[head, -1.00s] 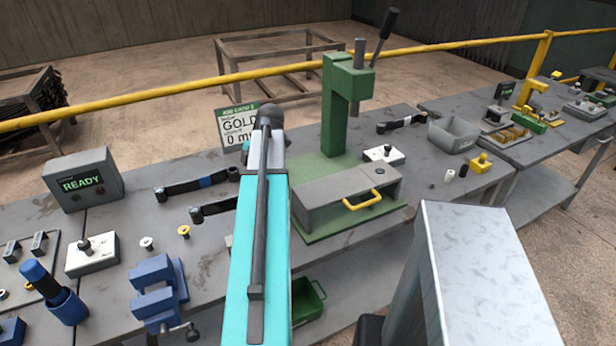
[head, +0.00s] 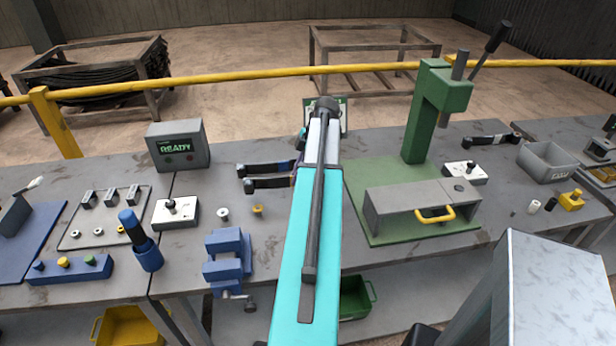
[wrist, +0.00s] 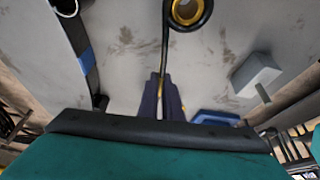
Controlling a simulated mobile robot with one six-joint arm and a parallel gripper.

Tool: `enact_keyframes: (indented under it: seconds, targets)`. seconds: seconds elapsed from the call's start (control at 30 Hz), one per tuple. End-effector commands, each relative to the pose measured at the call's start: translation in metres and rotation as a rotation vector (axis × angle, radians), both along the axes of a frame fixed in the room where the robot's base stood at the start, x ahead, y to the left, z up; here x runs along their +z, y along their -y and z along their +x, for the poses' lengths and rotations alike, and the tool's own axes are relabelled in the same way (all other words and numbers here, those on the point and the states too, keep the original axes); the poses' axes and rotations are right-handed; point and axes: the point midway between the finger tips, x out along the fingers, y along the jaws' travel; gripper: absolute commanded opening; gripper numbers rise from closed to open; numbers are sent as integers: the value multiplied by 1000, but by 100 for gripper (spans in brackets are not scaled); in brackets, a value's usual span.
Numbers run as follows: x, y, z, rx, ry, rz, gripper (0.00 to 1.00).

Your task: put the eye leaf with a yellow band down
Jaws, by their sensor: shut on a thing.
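My gripper (wrist: 161,98) is shut on the eye leaf (wrist: 166,45), a thin dark strip. A little yellow shows between the fingers, and the leaf's rolled eye with a brass-coloured lining is at the top of the wrist view. Whether the held leaf touches the bench, I cannot tell.
A blue vise (head: 228,258) stands at the bench's front edge. A silver bush (head: 223,214) and a brass bush (head: 257,210) stand between vise and leaves. The READY box (head: 178,146) is at back left, a green press (head: 420,115) at right.

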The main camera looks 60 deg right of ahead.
Motion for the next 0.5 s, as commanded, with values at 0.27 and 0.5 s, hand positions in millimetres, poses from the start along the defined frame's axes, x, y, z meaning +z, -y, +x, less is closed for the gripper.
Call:
enact_keyframes:
  seconds: [0.27,0.5]
  targets:
    - [0,8,41,2,2,1,0]
    - [-3,10,57,1,2,0,0]
